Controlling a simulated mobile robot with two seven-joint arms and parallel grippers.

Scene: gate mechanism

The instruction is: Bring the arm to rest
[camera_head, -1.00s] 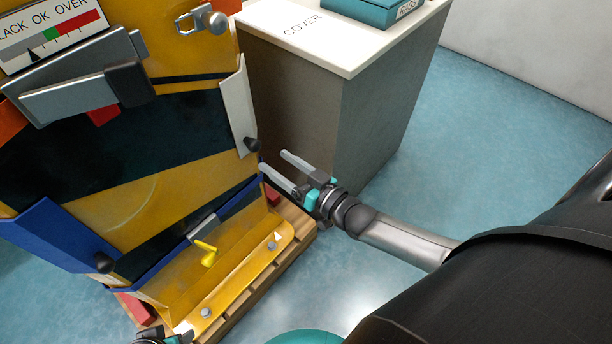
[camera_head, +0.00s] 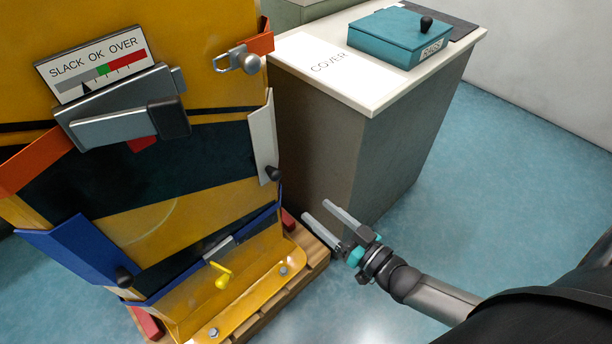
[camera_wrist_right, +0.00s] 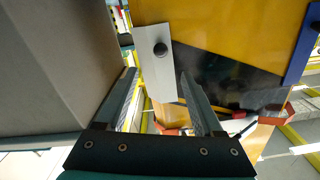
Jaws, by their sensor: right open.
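My right gripper (camera_head: 335,222) is open and empty, in the air between the yellow gate mechanism (camera_head: 230,190) and the grey cabinet. In the right wrist view its two fingers (camera_wrist_right: 160,100) are spread apart, with a white plate with a black knob (camera_wrist_right: 158,60) beyond them. In the head view that white plate (camera_head: 262,135) is at the right edge of the mechanism, apart from the gripper. My left gripper does not show in the current views.
A wooden pallet (camera_head: 312,258) lies below. The blue floor at right (camera_head: 520,170) is clear.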

